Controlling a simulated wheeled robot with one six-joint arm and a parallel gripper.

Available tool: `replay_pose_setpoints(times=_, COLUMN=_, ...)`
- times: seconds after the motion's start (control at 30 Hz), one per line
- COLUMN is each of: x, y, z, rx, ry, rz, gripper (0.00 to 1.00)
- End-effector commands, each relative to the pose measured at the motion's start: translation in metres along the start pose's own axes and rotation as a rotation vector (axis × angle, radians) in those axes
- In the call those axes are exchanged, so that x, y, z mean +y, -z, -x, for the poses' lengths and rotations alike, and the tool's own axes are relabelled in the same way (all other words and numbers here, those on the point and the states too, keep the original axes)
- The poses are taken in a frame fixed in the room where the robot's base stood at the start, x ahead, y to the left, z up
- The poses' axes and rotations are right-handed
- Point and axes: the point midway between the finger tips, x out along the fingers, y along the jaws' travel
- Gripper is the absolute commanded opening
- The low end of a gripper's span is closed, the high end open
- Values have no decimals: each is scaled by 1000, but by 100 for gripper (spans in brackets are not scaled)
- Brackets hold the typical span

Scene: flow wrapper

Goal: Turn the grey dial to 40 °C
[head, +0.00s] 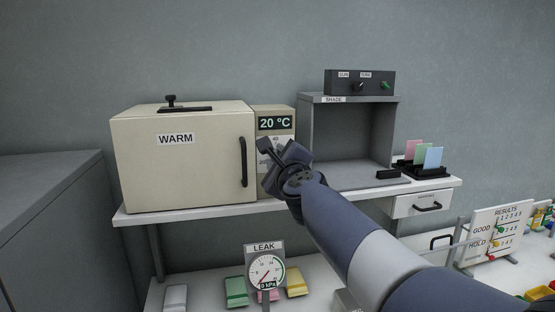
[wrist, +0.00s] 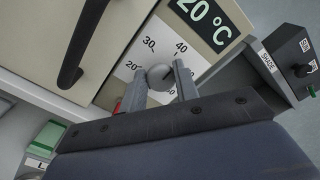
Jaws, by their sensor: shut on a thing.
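The grey dial (wrist: 158,73) is a round knob on the beige control panel (wrist: 121,62) of the WARM cabinet. In the wrist view my gripper (wrist: 160,80) has one finger on each side of the dial and is shut on it. The scale around the dial shows 20, 30 and 40, with a further number partly hidden by a finger. The display (head: 275,122) reads 20 °C; it also shows in the wrist view (wrist: 208,18). In the head view my gripper (head: 275,155) covers the dial. A dark mark shows on the dial's face, but its exact heading is hard to read.
The WARM cabinet (head: 180,165) with its black door handle (head: 243,162) stands left of the panel. The SHADE box (head: 345,178) stands to the right, with a dark switch box (head: 360,82) on top. A LEAK gauge (head: 266,270) is below the shelf (head: 190,215).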

Motion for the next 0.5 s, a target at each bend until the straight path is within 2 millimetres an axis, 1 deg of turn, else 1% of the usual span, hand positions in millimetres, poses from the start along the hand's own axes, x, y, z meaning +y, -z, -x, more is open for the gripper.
replay_pose_setpoints(times=0.5, x=1, y=0, z=0, rx=1, ry=-2, rz=-31, gripper=7)
